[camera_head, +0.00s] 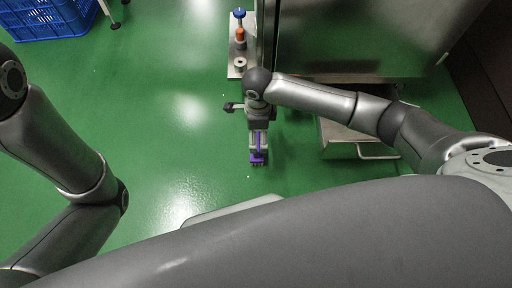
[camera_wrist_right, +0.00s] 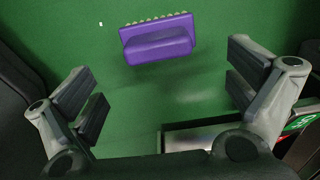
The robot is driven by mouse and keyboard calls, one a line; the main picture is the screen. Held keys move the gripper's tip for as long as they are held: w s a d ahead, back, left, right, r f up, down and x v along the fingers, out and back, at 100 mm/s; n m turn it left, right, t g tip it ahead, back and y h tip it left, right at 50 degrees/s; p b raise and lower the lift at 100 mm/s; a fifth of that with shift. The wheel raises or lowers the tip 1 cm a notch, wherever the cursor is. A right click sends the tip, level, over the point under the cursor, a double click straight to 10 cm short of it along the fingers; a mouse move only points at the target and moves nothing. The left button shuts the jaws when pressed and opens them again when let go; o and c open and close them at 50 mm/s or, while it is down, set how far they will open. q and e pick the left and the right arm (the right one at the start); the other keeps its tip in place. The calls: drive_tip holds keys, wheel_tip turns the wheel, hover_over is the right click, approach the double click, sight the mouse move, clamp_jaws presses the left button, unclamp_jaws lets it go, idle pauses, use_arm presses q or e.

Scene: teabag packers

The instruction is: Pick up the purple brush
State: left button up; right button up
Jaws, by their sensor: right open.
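The purple brush (camera_head: 258,157) shows on the green floor at the middle of the head view, partly hidden by my right gripper (camera_head: 259,138). In the right wrist view the brush (camera_wrist_right: 158,42) lies ahead of the fingers, near the top of the picture, with a row of pale bristles along its far edge. My right gripper (camera_wrist_right: 165,95) is open and empty, its fingers wide apart to either side. The brush looks apart from both fingers. My left arm shows at the left of the head view, but its gripper is out of the picture.
A metal stand (camera_head: 240,69) with blue and orange items is behind my right gripper. A steel cabinet (camera_head: 365,40) and an open metal drawer or tray (camera_head: 345,134) are to the right. A blue crate (camera_head: 45,18) is far left. The floor left of the brush is clear.

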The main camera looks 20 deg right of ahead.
sight(258, 158)
wheel_tip(258, 158, down, 5)
drive_tip(key=shift+r+b, duration=0.15)
drive_tip(key=shift+b, duration=1.1)
wheel_tip(258, 158, down, 5)
drive_tip(key=b, duration=0.5)
drive_tip(key=shift+a, duration=0.15)
drive_tip(key=shift+r, duration=0.1)
drive_tip(key=c, duration=0.8)
drive_tip(key=shift+o, duration=0.2)
